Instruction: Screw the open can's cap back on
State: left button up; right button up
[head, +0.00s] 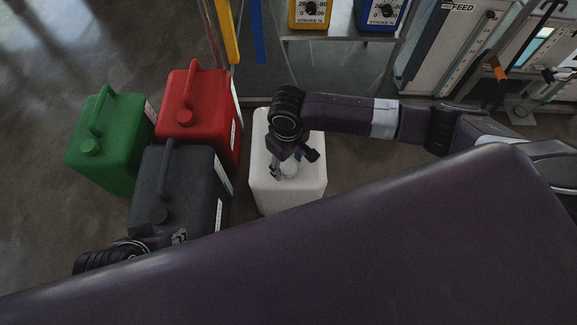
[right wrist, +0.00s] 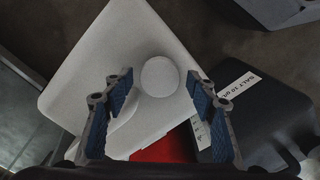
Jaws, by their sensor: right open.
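A white can (head: 262,185) stands on the floor at the centre of the head view and fills much of the right wrist view (right wrist: 85,85). A round white cap (right wrist: 160,76) shows over its top; I cannot tell whether it is seated. My right gripper (right wrist: 160,73) is open above the can, with the cap between its fingertips and a gap on each side. It also shows in the head view (head: 283,168). My left gripper (head: 180,238) is low at the left, by the black can's front; its fingers are too small and partly hidden to read.
A green can (head: 105,155), a red can (head: 205,115) and a black can (head: 190,185) stand close together left of the white can, each with a cap showing. A stand with yellow (head: 308,12) and blue (head: 380,14) dial units is behind. My purple body covers the lower front.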

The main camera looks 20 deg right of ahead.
jog(key=shift+f, duration=1)
pick_arm(q)
jog(key=shift+f, duration=0.1)
pick_arm(e)
jog(key=shift+c, duration=0.2)
grip_shut()
